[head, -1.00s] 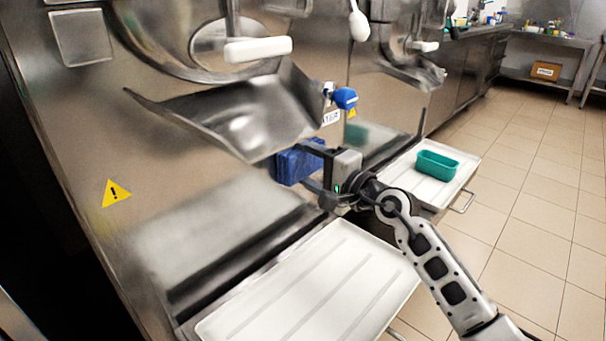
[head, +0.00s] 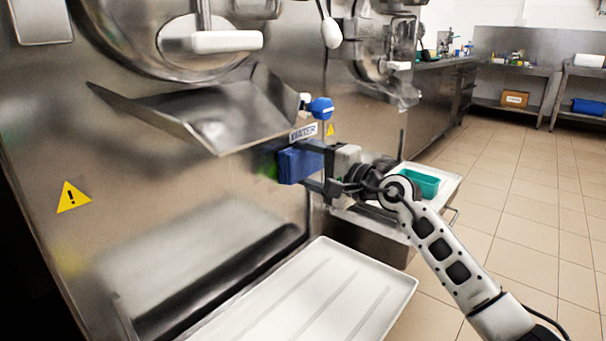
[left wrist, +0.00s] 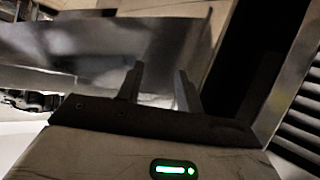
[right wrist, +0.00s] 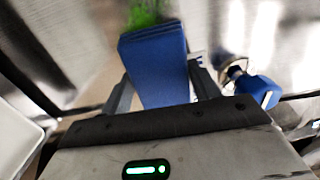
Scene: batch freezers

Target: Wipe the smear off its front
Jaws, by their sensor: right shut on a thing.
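My right gripper (head: 318,172) is shut on a blue cloth-like pad (head: 296,166), held up against or just short of the steel front of the near batch freezer (head: 150,215); I cannot tell whether it touches. A green smear (head: 267,170) shows on that front beside the pad's left edge, partly hidden by it. In the right wrist view the pad (right wrist: 155,65) sits between the fingers, and the green smear (right wrist: 147,14) lies just beyond its far edge. My left gripper (left wrist: 158,88) is open and empty near steel surfaces; it is outside the head view.
A steel chute (head: 205,115) juts out above and left of the pad. A blue-knobbed tap (head: 320,108) and a label (head: 304,132) are just above it. A white tray (head: 300,300) lies below; a teal container (head: 420,183) stands on another tray at right. The tiled floor at right is clear.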

